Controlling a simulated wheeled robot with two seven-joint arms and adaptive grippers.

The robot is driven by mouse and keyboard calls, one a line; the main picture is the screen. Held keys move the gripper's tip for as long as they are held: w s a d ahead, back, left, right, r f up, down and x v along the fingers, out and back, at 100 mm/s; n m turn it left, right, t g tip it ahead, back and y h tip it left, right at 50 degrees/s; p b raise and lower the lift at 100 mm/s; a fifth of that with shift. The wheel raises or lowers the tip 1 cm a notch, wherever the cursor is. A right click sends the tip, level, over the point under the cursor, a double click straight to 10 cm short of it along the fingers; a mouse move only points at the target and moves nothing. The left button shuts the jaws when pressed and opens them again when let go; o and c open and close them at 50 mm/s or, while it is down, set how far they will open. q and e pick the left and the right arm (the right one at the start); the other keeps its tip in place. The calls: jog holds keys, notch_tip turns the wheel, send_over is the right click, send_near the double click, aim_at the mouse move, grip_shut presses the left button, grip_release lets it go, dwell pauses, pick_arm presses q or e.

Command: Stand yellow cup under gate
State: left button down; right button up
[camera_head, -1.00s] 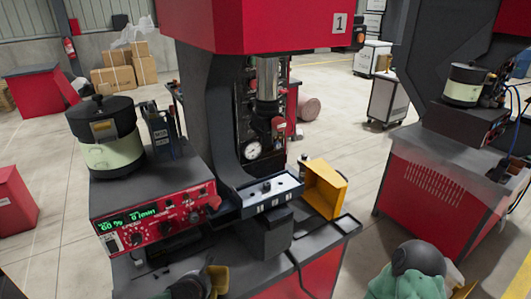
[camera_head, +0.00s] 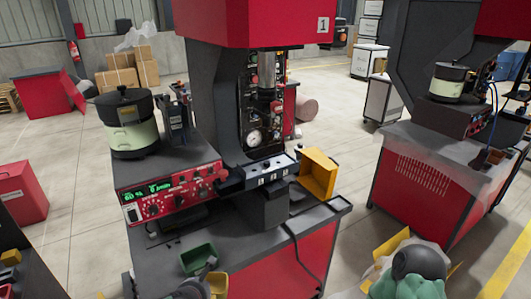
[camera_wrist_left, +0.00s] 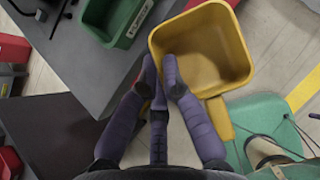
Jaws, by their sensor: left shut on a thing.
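In the left wrist view my left gripper (camera_wrist_left: 160,85) is shut on the near wall of the yellow cup (camera_wrist_left: 228,50), a square, bin-like container. Its open top faces the camera and looks empty. In the head view a yellow part (camera_head: 217,285) shows beside my left gripper (camera_head: 192,289) at the bottom edge; most of both is cut off. A green bin (camera_head: 198,258) lies just beyond, on the dark bench (camera_head: 150,257). I cannot pick out the gate with certainty; the press station (camera_head: 262,125) stands behind the bench. My right gripper is not in view.
A round bowl feeder (camera_head: 128,125) stands above a red control box (camera_head: 170,192). A yellow-orange tray (camera_head: 318,173) is fixed right of the press. A green object with a dark dome (camera_head: 420,262) and a yellow piece (camera_head: 392,246) fill the lower right.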

pick_arm(q)
notch_tip(320, 180, down, 9)
jog(key=s, duration=0.2)
dwell(0.5)
jog(key=shift+d+f, duration=0.1)
jog(key=shift+d, duration=0.05)
dwell(0.8)
